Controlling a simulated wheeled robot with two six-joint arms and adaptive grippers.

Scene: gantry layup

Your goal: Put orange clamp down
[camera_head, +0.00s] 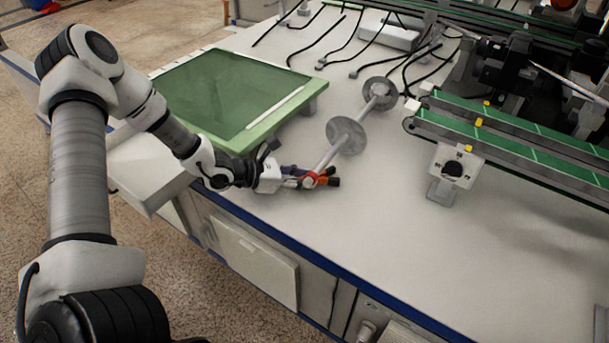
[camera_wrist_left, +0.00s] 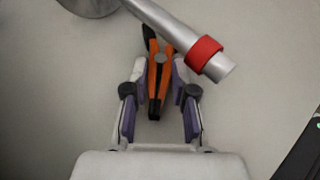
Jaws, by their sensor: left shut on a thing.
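The orange clamp (camera_wrist_left: 154,92), a plier-like tool with black tips, sits between the purple-padded fingers of my left gripper (camera_wrist_left: 159,72) in the left wrist view. The fingers are shut on it. In the head view, my left gripper (camera_head: 300,177) is low over the white table's front part, and the clamp (camera_head: 325,174) is small and partly hidden there. Whether the clamp touches the tabletop is hard to tell. A grey rod (camera_wrist_left: 172,32) with a red ring (camera_wrist_left: 203,52) lies right beside the clamp, its end near the fingers. My right gripper is not in view.
The rod carries two grey discs (camera_head: 346,136) on the table (camera_head: 400,230). A green-framed panel (camera_head: 230,90) lies left of it. Green conveyors (camera_head: 520,135) and a small white stand (camera_head: 455,168) are at right. The table's front right is clear; black cables lie behind.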

